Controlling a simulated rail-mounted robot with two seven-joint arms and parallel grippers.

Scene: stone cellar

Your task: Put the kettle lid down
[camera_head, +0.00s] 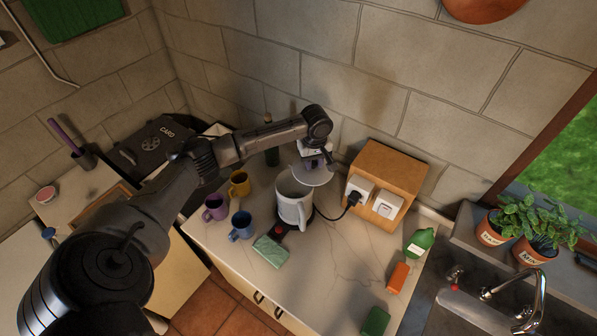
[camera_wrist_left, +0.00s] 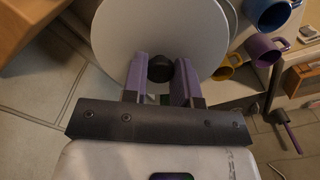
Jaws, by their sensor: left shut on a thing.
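The kettle lid (camera_head: 318,176) is a pale round disc with a black knob. My left gripper (camera_head: 314,158) is shut on it, and in the left wrist view the two purple fingers (camera_wrist_left: 161,72) pinch the knob from both sides. The lid (camera_wrist_left: 185,28) fills the upper middle of that view. In the head view the lid is held in the air, just behind and right of the open top of the white kettle (camera_head: 288,208). The kettle stands on the counter with its handle at the front right. My right gripper is not in view.
A purple mug (camera_head: 215,207), a blue mug (camera_head: 242,226) and a yellow mug (camera_head: 239,184) stand left of the kettle. A wooden box (camera_head: 396,165) with sockets and a plug stands right. The counter (camera_head: 335,265) front right of the kettle is clear.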

